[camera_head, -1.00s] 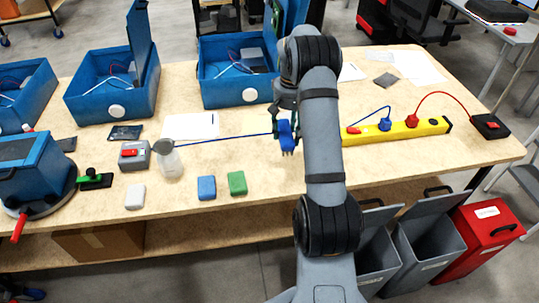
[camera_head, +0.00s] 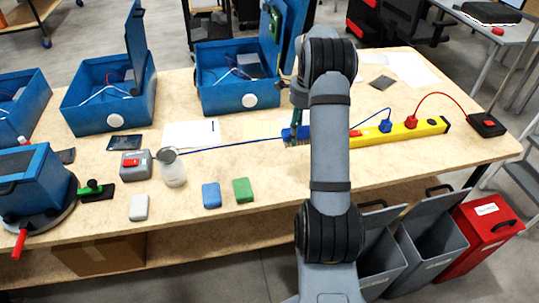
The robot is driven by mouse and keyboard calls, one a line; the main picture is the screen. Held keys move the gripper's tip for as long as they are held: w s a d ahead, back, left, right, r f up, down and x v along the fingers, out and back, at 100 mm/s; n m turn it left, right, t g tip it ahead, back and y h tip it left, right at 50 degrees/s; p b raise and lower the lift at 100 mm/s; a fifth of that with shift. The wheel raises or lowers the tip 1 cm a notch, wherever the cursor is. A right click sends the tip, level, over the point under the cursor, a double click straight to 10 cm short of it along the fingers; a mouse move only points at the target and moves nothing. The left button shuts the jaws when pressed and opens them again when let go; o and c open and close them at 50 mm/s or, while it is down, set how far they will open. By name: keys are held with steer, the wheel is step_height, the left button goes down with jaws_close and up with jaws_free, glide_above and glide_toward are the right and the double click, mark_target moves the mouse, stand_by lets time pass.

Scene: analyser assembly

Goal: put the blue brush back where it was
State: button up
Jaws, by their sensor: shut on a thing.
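The blue brush (camera_head: 287,134) is above or near the middle of the table, left of the yellow strip, with its grey bristles facing down. My gripper (camera_head: 296,122) is shut on it, and my arm hides part of both. I cannot tell whether the bristles touch the tabletop.
A yellow strip (camera_head: 420,130) with red and blue plugs lies to the right. Blue (camera_head: 211,195), green (camera_head: 243,189) and white (camera_head: 139,207) blocks lie in front. Open blue boxes (camera_head: 235,98) stand behind.

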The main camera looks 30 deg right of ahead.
steer(key=w+a+f+p, duration=0.1)
steer(key=w+a+f, duration=0.3)
steer(key=a, duration=0.1)
steer(key=w+a+f+p, duration=0.1)
steer(key=w+a+f, duration=0.1)
steer(key=w+a, duration=0.1)
steer(key=shift+w+f+p, duration=0.1)
steer(key=shift+f+p, duration=0.1)
steer(key=shift+p, duration=0.1)
step_height(320, 180, down, 4)
steer(key=shift+r+p, duration=0.15)
steer(key=shift+p, duration=0.45)
steer(key=shift+a+f, duration=0.1)
steer(key=shift+f, duration=0.1)
steer(key=shift+f+b, duration=0.2)
steer(key=shift+b, duration=0.1)
steer(key=o, duration=1.1)
step_height(320, 180, up, 12)
steer(key=b, duration=0.1)
steer(key=shift+r, duration=0.2)
